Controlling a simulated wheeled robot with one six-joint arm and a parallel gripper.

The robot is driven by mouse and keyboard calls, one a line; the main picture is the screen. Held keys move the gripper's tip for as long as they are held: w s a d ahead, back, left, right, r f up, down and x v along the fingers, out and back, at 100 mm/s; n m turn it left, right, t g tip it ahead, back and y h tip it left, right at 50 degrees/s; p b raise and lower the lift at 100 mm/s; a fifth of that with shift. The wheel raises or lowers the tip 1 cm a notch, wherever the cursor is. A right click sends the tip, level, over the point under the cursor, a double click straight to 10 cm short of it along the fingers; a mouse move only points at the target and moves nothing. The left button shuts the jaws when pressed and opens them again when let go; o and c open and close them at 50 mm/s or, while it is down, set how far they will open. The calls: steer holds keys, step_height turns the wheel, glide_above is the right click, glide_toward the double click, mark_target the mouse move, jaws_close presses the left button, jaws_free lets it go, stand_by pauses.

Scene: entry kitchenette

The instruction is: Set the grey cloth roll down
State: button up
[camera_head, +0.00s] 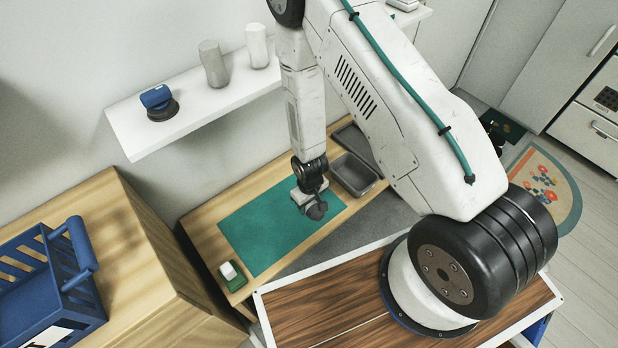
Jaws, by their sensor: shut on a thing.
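My gripper (312,203) hangs from the arm over the right part of a teal mat (265,232) on the low wooden bench. It is shut on a small dark grey rounded thing (317,211), which looks like the end of the grey cloth roll. Most of the roll is hidden by the gripper. I cannot tell whether the roll touches the mat or hangs just above it.
A grey metal tray (355,173) sits right of the mat. A green holder with a white block (231,275) stands at its near left corner. A white wall shelf (190,112) holds a blue item (157,98) and two pale cylinders (213,63). The mat's left part is clear.

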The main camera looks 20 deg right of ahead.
steer(key=w+d, duration=0.2)
steer(key=w, duration=0.1)
steer(key=w+d, duration=0.2)
steer(key=w, duration=0.1)
steer(key=w+d+f, duration=0.1)
steer(key=w+d, duration=0.1)
steer(key=w, duration=0.1)
steer(key=shift+w+d+f, duration=0.1)
steer(key=shift+w+d, duration=0.6)
steer(key=shift+w, duration=0.1)
steer(key=shift+s+f, duration=0.15)
steer(key=shift+f, duration=1.65)
steer(key=shift+f, duration=0.15)
steer(key=o, duration=1.1)
steer(key=shift+a, duration=0.1)
